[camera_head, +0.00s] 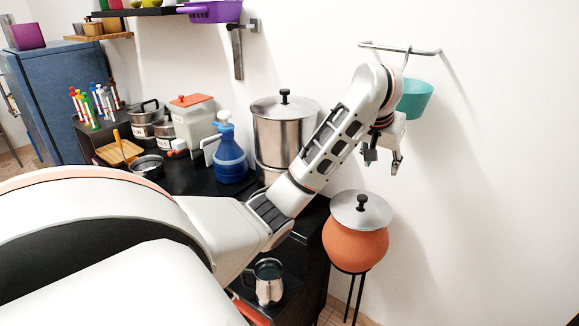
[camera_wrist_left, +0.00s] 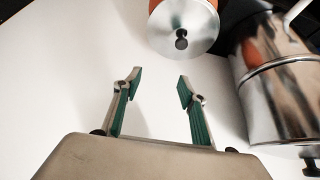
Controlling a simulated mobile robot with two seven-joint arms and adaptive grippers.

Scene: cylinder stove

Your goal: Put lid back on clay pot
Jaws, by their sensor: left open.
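The round orange clay pot (camera_head: 352,244) stands on a thin dark stand at the right. Its silver lid (camera_head: 361,211) with a dark knob lies over its mouth, which is hidden. In the left wrist view the lid (camera_wrist_left: 197,31) is at the top, with its knob facing the camera and a little orange beyond its edge. My left gripper (camera_head: 383,160) is above the lid, clear of it, near the wall. In the left wrist view my left gripper (camera_wrist_left: 160,78) is open, with nothing between its fingers. My right gripper is out of view.
A steel mug (camera_head: 268,283) is nearer. A teal pot (camera_head: 414,99) hangs from a wall rail behind my gripper.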

